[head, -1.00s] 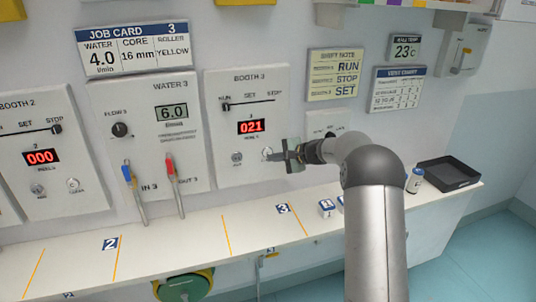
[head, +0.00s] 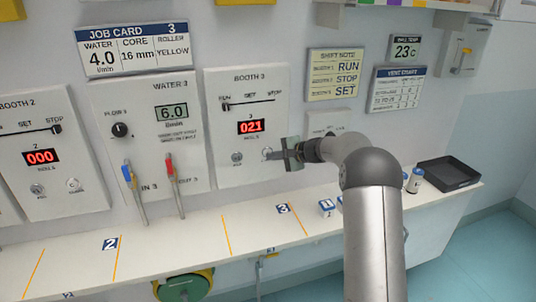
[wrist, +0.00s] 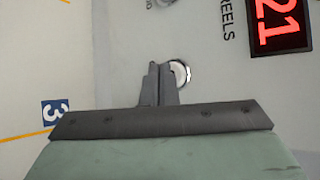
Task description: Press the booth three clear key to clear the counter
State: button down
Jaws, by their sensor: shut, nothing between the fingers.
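The booth three panel (head: 222,123) is on the wall, with a slider at its top and a red counter display (head: 251,127) reading 021. The round clear key (wrist: 181,74) shows in the wrist view just beyond the fingertips, partly hidden by them. My gripper (head: 272,156) is shut and empty at the panel's lower right, its tips at or very near the key. It also shows in the wrist view (wrist: 160,68). I cannot tell whether the tips touch the key. A second round key (head: 236,157) sits to the left on the same panel.
The booth 2 panel (head: 40,185) reads 000. A shelf (head: 190,235) runs below, with small labelled containers (head: 326,207) and a black tray (head: 449,174).

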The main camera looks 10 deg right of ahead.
jog(key=shift+w, duration=0.35)
dwell(0.3)
jog(key=shift+s, duration=0.1)
jog(key=shift+s+d+b, duration=0.1)
jog(key=shift+s+b, duration=0.6)
jog(key=shift+b, duration=0.1)
jog(key=s+b, duration=0.4)
jog(key=s, duration=0.1)
jog(key=shift+d, duration=0.35)
